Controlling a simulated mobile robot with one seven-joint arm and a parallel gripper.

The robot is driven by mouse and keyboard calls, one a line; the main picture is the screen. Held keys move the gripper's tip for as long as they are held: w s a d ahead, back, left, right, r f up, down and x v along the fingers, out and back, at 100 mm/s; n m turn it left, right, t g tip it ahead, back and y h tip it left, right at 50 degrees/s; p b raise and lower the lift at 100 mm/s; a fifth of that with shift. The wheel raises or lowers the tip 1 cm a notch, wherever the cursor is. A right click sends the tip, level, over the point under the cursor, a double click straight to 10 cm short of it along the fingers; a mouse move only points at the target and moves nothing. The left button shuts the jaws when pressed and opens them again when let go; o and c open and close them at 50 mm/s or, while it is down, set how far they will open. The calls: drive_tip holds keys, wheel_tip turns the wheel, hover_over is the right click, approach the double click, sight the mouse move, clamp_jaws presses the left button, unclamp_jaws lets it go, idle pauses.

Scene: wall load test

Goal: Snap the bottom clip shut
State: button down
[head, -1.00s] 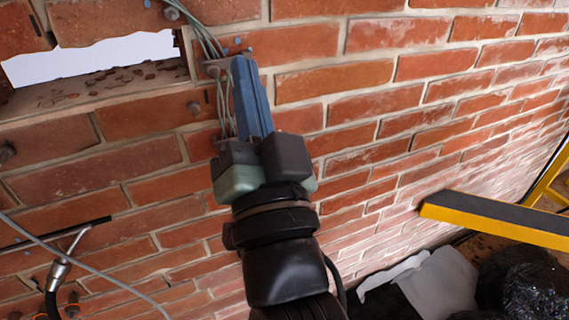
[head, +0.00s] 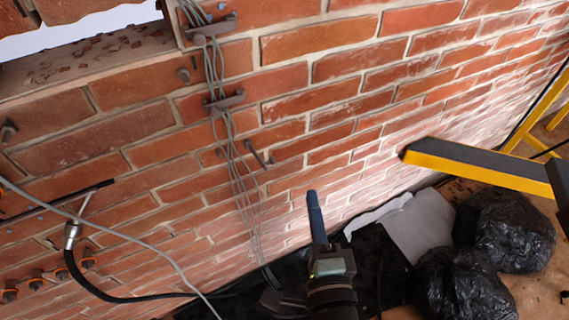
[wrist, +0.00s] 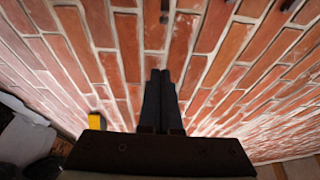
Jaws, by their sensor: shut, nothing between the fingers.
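My gripper (head: 313,196) is shut and empty, its blue fingers pointing up, right of the cables and below the clips. Its fingers also show in the wrist view (wrist: 160,78), side by side. The bottom clip (head: 254,154) is on the brick wall beside the grey cables (head: 236,172); its dark bar stands out at a slant to the right of them, and it looks open. Two higher clips, the middle one (head: 223,101) and the top one (head: 211,26), lie across the cables and look shut. My fingers are apart from the bottom clip.
A black hose (head: 110,296) and a thin grey cable cross the lower left. A yellow and black beam (head: 478,166) juts in from the right. Black bags (head: 508,230) and a pale sheet (head: 418,228) lie on the floor. An opening is at upper left.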

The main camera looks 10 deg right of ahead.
drive_tip(key=shift+w, duration=0.15)
drive_tip(key=w+d, duration=0.1)
drive_tip(key=w, duration=0.9)
drive_tip(key=shift+s+a+p, duration=0.3)
drive_tip(key=shift+a+p, duration=0.5)
drive_tip(key=shift+a, duration=0.2)
drive_tip(key=shift+s+a+p, duration=0.3)
drive_tip(key=shift+a+p, duration=0.45)
drive_tip(key=shift+a, duration=0.2)
drive_tip(key=shift+s+r+h+p, duration=0.15)
drive_tip(key=shift+h+p, duration=0.25)
drive_tip(key=shift+p, duration=0.4)
drive_tip(key=shift+a+m+p, duration=0.2)
drive_tip(key=shift+m+p, duration=0.1)
